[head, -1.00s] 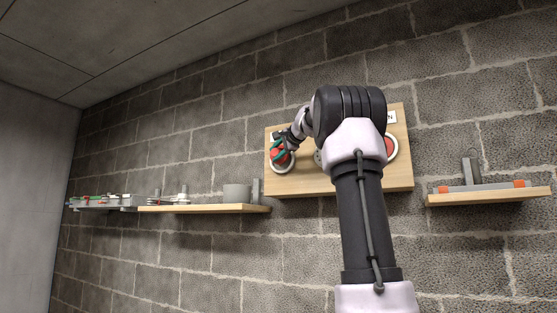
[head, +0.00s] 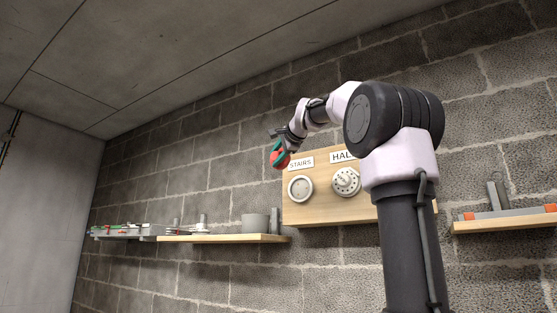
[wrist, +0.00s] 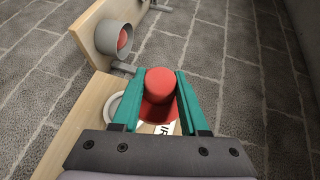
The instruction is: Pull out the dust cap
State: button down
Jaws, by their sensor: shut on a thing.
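The red dust cap (wrist: 162,88) sits between the teal fingers of my gripper (wrist: 157,98) in the wrist view. My gripper (head: 278,156) is shut on the cap (head: 281,160) in the head view, up and left of the wooden panel and clear of it. The round white STAIRS socket (head: 300,188) on the panel is uncovered. Part of its pale ring (wrist: 114,106) shows behind the left finger in the wrist view.
The wooden panel (head: 322,210) also carries a HALL fitting (head: 346,181) with small holes; my arm hides its right part. A shelf (head: 225,239) at left holds a grey cup (head: 255,223). Another shelf (head: 505,226) is at right.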

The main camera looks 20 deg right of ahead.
jog(key=shift+s+a, duration=0.9)
jog(key=shift+a, duration=0.2)
jog(key=shift+s+a, duration=0.85)
jog(key=shift+a, duration=0.25)
